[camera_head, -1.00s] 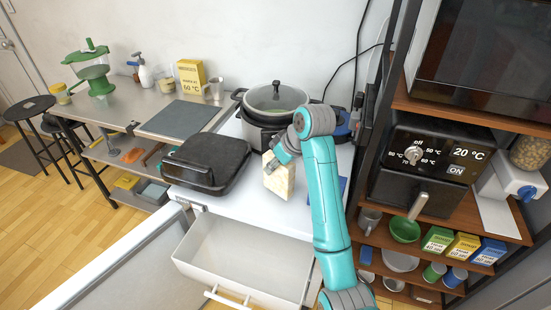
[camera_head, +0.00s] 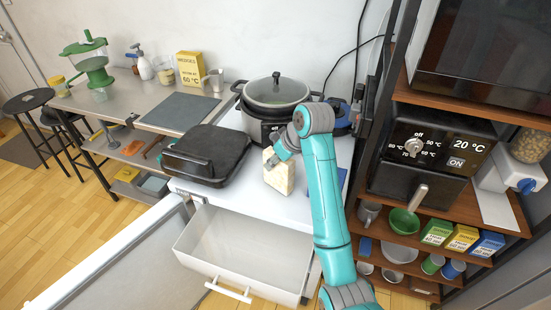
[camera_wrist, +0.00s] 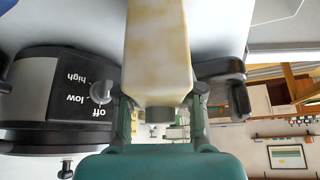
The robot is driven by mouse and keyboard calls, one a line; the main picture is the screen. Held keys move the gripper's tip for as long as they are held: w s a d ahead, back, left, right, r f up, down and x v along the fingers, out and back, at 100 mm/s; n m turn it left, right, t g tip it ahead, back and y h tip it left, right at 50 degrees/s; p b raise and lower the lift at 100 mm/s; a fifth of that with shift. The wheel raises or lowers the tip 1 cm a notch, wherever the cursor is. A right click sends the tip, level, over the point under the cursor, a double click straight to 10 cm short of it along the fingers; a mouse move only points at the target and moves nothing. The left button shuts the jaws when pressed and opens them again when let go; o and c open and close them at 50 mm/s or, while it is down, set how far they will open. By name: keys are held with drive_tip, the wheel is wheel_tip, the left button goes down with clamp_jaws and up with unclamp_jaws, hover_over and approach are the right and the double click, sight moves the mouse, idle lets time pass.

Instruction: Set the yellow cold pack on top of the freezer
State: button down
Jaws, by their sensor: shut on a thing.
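The cold pack (camera_head: 280,174) is a pale yellow block with whitish patches. My gripper (camera_head: 284,150) is shut on its upper end and holds it upright over the white freezer top (camera_head: 226,194), right of the black press. Its lower end is at or very near the surface; I cannot tell whether it touches. In the wrist view the pack (camera_wrist: 157,45) sits between the two fingers (camera_wrist: 160,108) and runs out of the top of the frame. The freezer has its door and white drawer (camera_head: 245,252) open at the front.
A black press (camera_head: 207,155) stands left on the freezer top, a lidded cooker (camera_head: 275,100) behind. A blue flat thing (camera_head: 342,180) lies right of my arm. A shelf with an oven (camera_head: 430,150) stands close on the right. A small white strip is free between press and pack.

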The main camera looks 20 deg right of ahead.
drive_tip(key=shift+f, duration=0.2)
idle(0.5)
drive_tip(key=c, duration=0.7)
unclamp_jaws()
drive_tip(key=shift+o, duration=0.2)
drive_tip(key=shift+a, duration=0.1)
